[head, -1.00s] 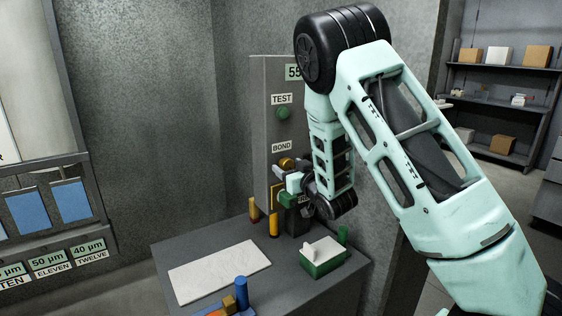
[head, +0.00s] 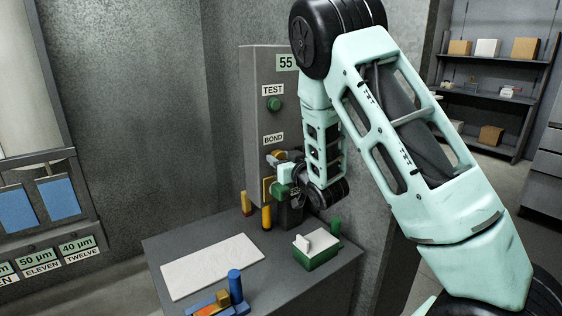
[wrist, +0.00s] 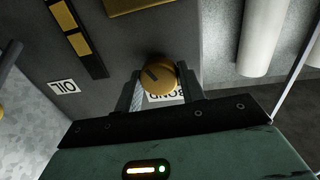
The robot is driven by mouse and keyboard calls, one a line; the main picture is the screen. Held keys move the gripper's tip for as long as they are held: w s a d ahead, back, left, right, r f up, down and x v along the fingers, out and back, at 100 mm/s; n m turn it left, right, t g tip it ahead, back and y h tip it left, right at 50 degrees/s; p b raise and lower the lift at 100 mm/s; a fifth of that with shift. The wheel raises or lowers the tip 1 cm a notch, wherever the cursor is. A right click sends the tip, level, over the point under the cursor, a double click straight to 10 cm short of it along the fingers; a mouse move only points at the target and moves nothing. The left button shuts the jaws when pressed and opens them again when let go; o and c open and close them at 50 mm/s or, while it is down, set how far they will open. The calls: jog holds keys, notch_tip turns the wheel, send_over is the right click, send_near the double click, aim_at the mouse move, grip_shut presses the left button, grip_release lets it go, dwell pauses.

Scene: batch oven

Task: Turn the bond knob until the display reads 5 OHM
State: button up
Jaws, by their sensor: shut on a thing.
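The bond knob (wrist: 158,76) is a round brass knob with a dark pointer line, below the BOND label (head: 273,139) on a grey panel (head: 256,105). In the wrist view my gripper (wrist: 163,88) has a finger on each side of the knob and is shut on it. In the head view the knob (head: 278,155) is partly covered by my gripper (head: 283,168). The display (head: 286,62) at the panel's top shows 55; the rest of its reading is hidden behind my arm.
A green TEST button (head: 273,104) sits above the knob. The bench below holds a white board (head: 212,266), a green box (head: 316,255) with a white top, and blue and orange items (head: 222,298). Several yellow and orange cylinders (head: 266,217) stand close under my gripper.

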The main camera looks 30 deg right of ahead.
jog(key=m+b, duration=0.2)
jog(key=m, duration=0.1)
jog(key=shift+d+f, duration=0.1)
jog(key=m+b, duration=0.3)
jog(key=m, duration=0.1)
jog(key=shift+g, duration=0.3)
jog(key=m, duration=0.4)
jog(key=shift+y+b, duration=0.4)
jog(key=m, duration=0.3)
jog(key=shift+d+r+m+p, duration=0.15)
jog(key=shift+r+m+p, duration=0.05)
jog(key=shift+m+p, duration=0.2)
jog(key=m+y+p, duration=0.1)
jog(key=m, duration=0.2)
jog(key=shift+g+p, duration=0.3)
jog(key=shift+p, duration=0.1)
jog(key=m+p, duration=0.3)
jog(key=m, duration=0.1)
jog(key=shift+y, duration=0.3)
jog(key=m+p, duration=0.3)
jog(key=m, duration=0.1)
jog(key=shift+m+p, duration=0.3)
jog(key=m+p, duration=0.1)
jog(key=m, duration=0.1)
jog(key=m+p, duration=0.1)
jog(key=m, duration=0.1)
jog(key=shift+f+t+y, duration=0.2)
jog(key=shift+t+y, duration=0.2)
